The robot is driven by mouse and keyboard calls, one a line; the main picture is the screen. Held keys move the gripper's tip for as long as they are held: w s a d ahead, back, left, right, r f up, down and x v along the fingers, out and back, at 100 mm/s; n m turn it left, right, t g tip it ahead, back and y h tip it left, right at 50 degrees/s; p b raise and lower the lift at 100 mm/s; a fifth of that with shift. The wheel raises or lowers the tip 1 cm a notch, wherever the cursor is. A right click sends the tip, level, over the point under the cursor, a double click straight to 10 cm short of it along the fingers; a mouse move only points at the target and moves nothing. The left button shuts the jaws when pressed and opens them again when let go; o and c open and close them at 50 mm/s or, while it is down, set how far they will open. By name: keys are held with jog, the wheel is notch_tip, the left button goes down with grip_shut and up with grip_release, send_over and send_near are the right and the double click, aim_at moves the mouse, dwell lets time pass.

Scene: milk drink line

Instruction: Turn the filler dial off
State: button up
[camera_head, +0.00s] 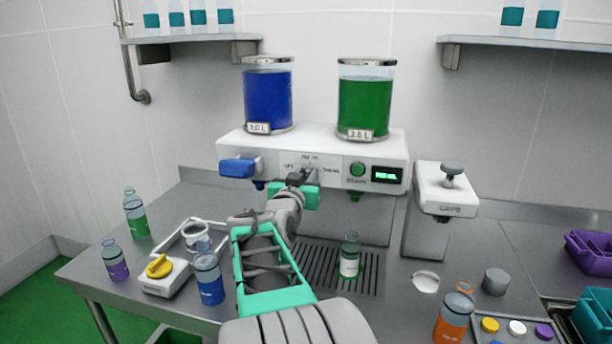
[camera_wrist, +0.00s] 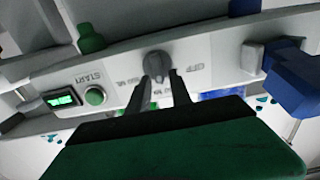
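The filler dial (camera_wrist: 157,64) is a round grey knob on the white front panel of the filler (camera_head: 230,150). In the wrist view the panel appears upside down, with the OFF label to the right of the dial. My gripper (camera_wrist: 161,76) is at the dial, its two dark fingers spread with a gap between them. The fingertips overlap the dial's near edge; I cannot tell whether they touch it. In the head view my gripper (camera_head: 301,178) covers most of the dial. Which label the dial points at is unclear.
A green START button (camera_head: 357,169) and a lit green display (camera_head: 387,175) sit right of the dial. A blue block (camera_head: 239,167) juts out on the left. A bottle (camera_head: 350,256) with green liquid stands on the drain grate below. Several bottles stand at left.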

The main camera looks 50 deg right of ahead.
grip_shut()
jog(key=shift+d, duration=0.1)
dwell(0.3)
